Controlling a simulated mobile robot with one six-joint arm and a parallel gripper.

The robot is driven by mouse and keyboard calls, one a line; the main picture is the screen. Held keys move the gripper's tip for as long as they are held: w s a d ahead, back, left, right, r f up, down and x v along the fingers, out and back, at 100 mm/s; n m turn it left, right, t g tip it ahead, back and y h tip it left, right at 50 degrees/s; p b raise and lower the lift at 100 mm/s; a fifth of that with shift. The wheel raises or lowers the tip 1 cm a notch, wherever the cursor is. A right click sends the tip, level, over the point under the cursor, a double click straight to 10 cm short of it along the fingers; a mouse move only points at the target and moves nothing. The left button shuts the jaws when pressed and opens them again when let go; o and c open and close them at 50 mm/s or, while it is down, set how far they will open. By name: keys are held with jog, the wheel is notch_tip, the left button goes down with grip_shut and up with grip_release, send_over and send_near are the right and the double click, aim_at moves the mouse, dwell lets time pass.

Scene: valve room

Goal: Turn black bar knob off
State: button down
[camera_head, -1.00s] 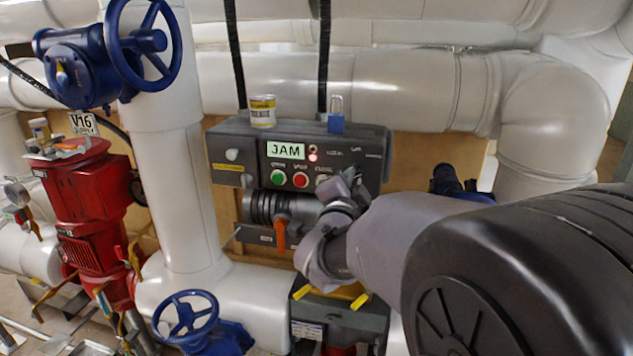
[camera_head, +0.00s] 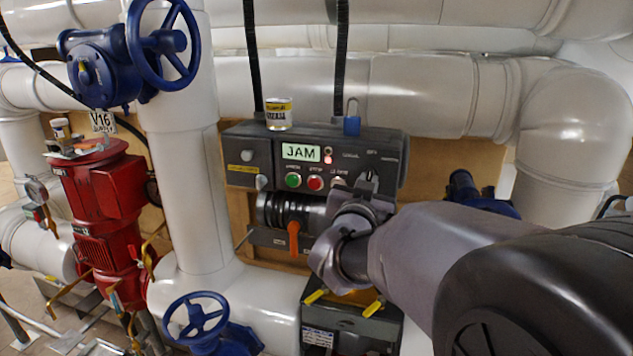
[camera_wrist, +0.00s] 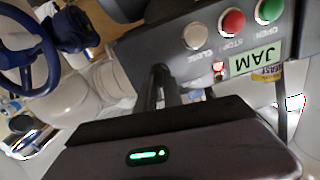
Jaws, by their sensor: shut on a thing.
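The grey control panel (camera_head: 240,150) hangs in the middle of the head view, with a green "JAM" display (camera_head: 301,152), a green button (camera_head: 293,180) and a red button (camera_head: 315,183). My gripper (camera_head: 367,185) is at the panel's lower right, shut on the black bar knob, which is mostly hidden by the jaws. I cannot tell which way the bar points. In the wrist view the dark fingers (camera_wrist: 166,82) reach to the panel face, beside the silver button marked CLOSE (camera_wrist: 195,37).
A can (camera_head: 279,114) and a blue padlock (camera_head: 351,124) are on top of the panel. An orange lever (camera_head: 294,236) hangs below it. White pipes, a red motor (camera_head: 103,190) and blue handwheels (camera_head: 197,314) crowd the left. My arm covers the lower right.

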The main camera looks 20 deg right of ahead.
jog(key=shift+n, duration=0.6)
jog(key=c, duration=1.5)
grip_release()
jog(key=v, duration=1.7)
jog(key=shift+s+a, duration=0.15)
jog(key=shift+s, duration=0.05)
